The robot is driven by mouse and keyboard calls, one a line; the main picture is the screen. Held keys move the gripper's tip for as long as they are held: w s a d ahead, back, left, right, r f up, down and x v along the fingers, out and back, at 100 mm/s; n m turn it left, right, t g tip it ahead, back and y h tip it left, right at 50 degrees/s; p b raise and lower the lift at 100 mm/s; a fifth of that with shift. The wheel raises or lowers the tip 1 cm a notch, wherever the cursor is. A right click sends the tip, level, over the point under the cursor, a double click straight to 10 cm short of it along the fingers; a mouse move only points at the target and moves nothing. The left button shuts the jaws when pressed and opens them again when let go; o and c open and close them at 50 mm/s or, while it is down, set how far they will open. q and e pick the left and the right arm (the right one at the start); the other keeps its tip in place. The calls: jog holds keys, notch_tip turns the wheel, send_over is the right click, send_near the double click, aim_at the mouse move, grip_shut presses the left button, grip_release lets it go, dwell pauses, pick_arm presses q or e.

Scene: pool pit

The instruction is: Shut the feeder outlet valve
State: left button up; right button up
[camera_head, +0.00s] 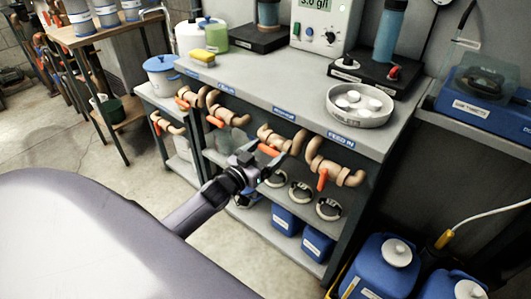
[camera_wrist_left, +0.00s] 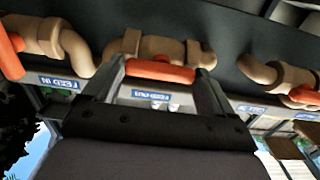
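The bench front carries a row of tan pipe valves with orange handles. My left gripper (camera_head: 245,162) is at the third valve (camera_head: 282,140), just left of the one labelled FEED IN. In the left wrist view this valve's orange handle (camera_wrist_left: 160,71) lies crosswise between the spread fingertips (camera_wrist_left: 158,78), roughly along its pipe (camera_wrist_left: 160,46). The fingers are open; whether they touch the handle's ends is unclear. The label (camera_wrist_left: 150,94) by this valve appears upside down and is too small to read surely. My right gripper is not in view.
The FEED IN valve (camera_head: 335,172), with its handle hanging down, is close on the right. Other valves (camera_head: 222,110) are on the left. The shelf below holds blue containers (camera_head: 318,243) and ring-shaped items (camera_head: 300,192). A grey tray (camera_head: 360,106) stands on the bench top.

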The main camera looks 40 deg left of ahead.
pick_arm(q)
jog(key=c, duration=0.5)
